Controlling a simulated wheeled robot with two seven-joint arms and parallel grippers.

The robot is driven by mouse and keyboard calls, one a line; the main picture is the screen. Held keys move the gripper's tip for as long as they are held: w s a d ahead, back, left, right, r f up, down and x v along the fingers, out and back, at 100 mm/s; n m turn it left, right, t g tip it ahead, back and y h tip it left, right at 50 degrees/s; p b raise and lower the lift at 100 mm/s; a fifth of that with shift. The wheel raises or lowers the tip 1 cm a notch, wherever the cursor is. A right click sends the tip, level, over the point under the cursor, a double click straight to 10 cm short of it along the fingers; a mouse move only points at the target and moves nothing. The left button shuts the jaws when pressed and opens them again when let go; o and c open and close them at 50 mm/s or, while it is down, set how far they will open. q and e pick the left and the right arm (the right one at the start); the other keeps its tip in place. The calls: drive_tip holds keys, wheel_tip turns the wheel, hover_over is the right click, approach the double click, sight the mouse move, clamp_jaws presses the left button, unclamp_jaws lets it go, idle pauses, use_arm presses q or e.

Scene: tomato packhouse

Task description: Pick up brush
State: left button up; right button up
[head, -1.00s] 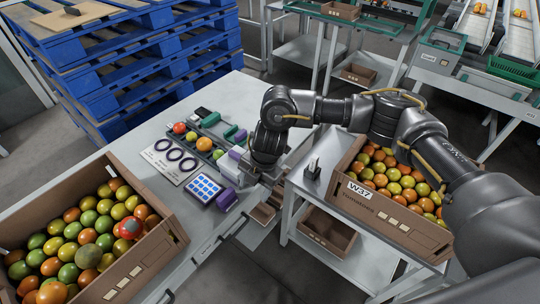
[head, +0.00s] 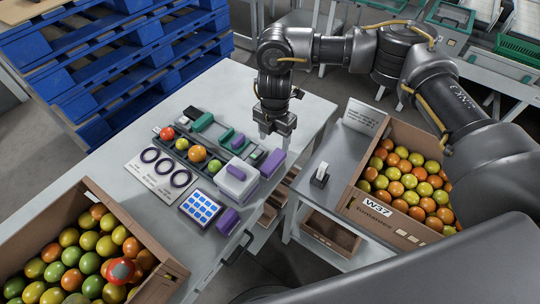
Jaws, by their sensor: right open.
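My right gripper (head: 274,128) points down over the right part of the grey workbench (head: 215,85), empty and open. A purple block (head: 271,164) is just below the gripper in the picture, and another purple block (head: 228,220) lies near the front edge. Which of these small things is the brush I cannot tell; no bristles show clearly. My left gripper is not in view.
A row of tomatoes (head: 197,153), a card with dark rings (head: 162,171) and a blue-white keypad (head: 200,208) lie on the bench. Tomato crates stand at left (head: 168,270) and right (head: 360,192). A small white-and-black device (head: 320,175) stands on the side table.

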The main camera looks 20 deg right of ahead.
sight(273, 160)
drive_tip(key=f, duration=0.2)
drive_tip(key=s+f, duration=0.1)
drive_tip(key=shift+a, duration=0.3)
drive_tip(key=shift+w+f, duration=0.15)
drive_tip(key=shift+f, duration=0.4)
drive_tip(key=shift+w+f, duration=0.15)
drive_tip(key=shift+f, duration=0.45)
drive_tip(key=shift+s+f, duration=0.15)
drive_tip(key=shift+f, duration=0.1)
wheel_tip(273, 160, down, 4)
drive_tip(key=shift+d+r+p, duration=0.1)
drive_tip(key=shift+r+p, duration=0.1)
drive_tip(key=shift+p, duration=0.2)
drive_tip(key=shift+f, duration=0.55)
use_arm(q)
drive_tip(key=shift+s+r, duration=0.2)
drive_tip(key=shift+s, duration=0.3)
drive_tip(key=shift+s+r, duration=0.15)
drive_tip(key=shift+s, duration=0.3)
use_arm(e)
drive_tip(key=c, duration=1.1)
